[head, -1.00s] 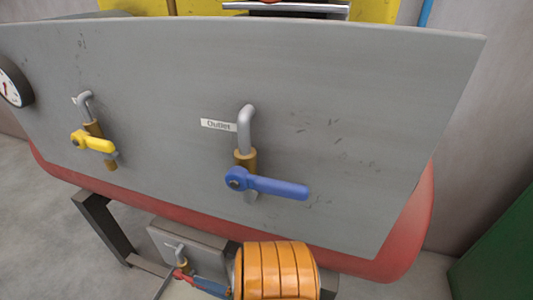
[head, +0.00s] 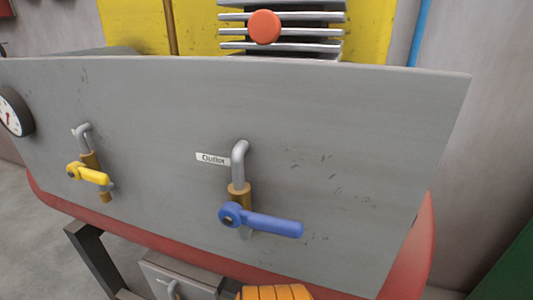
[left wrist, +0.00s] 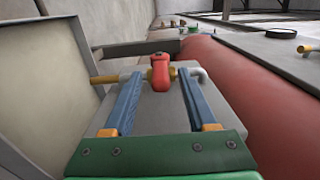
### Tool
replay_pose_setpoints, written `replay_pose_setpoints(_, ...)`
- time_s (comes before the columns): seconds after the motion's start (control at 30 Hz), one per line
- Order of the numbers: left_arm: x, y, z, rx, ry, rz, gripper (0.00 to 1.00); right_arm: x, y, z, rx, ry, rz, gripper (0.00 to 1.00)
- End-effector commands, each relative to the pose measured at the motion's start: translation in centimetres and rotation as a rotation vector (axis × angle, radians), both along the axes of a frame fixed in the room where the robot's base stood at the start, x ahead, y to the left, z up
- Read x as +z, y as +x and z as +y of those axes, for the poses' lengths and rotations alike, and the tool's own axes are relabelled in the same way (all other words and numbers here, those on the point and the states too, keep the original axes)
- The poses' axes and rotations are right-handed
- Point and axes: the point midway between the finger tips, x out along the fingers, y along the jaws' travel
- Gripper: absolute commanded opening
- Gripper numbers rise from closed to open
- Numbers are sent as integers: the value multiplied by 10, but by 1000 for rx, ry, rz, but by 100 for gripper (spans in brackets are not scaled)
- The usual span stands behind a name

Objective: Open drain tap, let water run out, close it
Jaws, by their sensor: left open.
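The drain tap has a red handle (left wrist: 160,73) on a grey and brass pipe (left wrist: 104,79) in the left wrist view. The handle stands crosswise to the pipe. My left gripper (left wrist: 158,75) is open, its two blue fingers reaching forward on either side of the handle, with gaps visible. I cannot tell exactly how deep the handle sits between them. No running water shows. In the head view only the top of a small grey pipe (head: 172,289) shows at the bottom edge; the red handle and my left gripper's fingers are out of frame. My right gripper is not in view.
The grey tank panel (head: 350,150) carries a yellow-handled tap (head: 92,176), a blue-handled tap (head: 262,222) labelled Outlet (head: 211,159), and a gauge (head: 14,112). A red tank body (left wrist: 215,85) runs along the right of the wrist view. A dark frame leg (head: 95,258) stands below left.

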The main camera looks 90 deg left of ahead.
Motion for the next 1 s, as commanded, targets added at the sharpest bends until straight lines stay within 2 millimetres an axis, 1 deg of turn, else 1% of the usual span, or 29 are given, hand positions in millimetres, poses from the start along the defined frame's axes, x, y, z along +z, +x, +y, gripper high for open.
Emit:
replay_pose_setpoints(0.07,-1,3,-1,0,-1,-2,57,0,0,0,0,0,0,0)
replay_pose_setpoints(0.13,-1,12,-5,1,-2,-4,57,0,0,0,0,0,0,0)
replay_pose_setpoints(0.27,-3,39,-16,0,-2,-4,57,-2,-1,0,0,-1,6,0)
replay_pose_setpoints(0.3,-3,47,-19,0,-2,-5,57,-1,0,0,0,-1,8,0)
replay_pose_setpoints(0.4,-3,60,-25,0,-1,-2,57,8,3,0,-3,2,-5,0)
replay_pose_setpoints(0.5,-2,65,-27,0,0,-1,57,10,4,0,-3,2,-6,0)
replay_pose_setpoints(0.87,-1,65,-27,0,0,0,57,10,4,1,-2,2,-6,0)
replay_pose_setpoints(0.93,-7,67,-27,-4,-26,-21,57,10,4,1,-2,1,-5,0)
replay_pose_setpoints(0.97,-15,69,-27,-9,-61,-47,57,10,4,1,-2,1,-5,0)
replay_pose_setpoints(1.0,-30,74,-27,-25,-133,-104,57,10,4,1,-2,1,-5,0)
